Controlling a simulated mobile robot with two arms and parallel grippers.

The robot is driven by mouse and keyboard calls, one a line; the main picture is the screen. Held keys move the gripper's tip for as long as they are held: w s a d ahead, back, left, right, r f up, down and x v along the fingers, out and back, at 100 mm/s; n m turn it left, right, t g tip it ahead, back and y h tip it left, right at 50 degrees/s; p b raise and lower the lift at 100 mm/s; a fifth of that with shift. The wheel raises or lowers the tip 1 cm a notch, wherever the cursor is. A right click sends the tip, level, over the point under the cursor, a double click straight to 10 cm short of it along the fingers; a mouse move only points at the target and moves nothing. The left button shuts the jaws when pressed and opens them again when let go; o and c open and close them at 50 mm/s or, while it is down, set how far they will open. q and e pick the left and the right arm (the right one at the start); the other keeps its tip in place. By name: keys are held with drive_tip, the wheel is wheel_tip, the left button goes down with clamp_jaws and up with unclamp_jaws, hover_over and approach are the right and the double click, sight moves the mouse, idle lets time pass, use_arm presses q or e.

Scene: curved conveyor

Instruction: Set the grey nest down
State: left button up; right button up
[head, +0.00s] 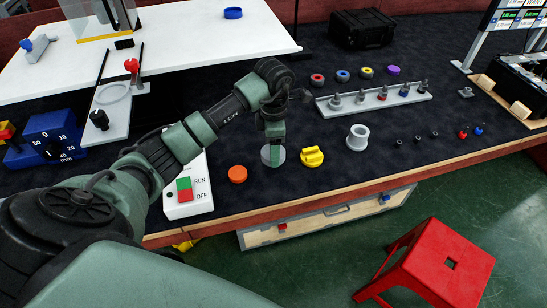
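My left arm comes in from the left and its gripper (274,146) points straight down over the table. A round, flat grey nest (264,158) is at its fingertips, and the fingers look shut on it. The nest is low over the dark mat, or touching it; I cannot tell which. The gripper hides the middle of the nest. My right gripper is not in view.
An orange disc (237,174) lies left of the nest and a yellow knob (312,157) right of it. A grey flanged cylinder (357,138) stands farther right. A RUN/OFF switch box (189,206) is at the left. A rack (374,101) stands behind. The table's wooden front edge (300,193) is near.

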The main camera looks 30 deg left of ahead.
use_arm(q)
drive_tip(key=shift+f, duration=2.35)
drive_tip(key=shift+f, duration=0.2)
drive_tip(key=o, duration=1.4)
wheel_tip(320, 180, up, 12)
drive_tip(key=shift+r+b, duration=0.2)
drive_tip(key=shift+b, duration=0.3)
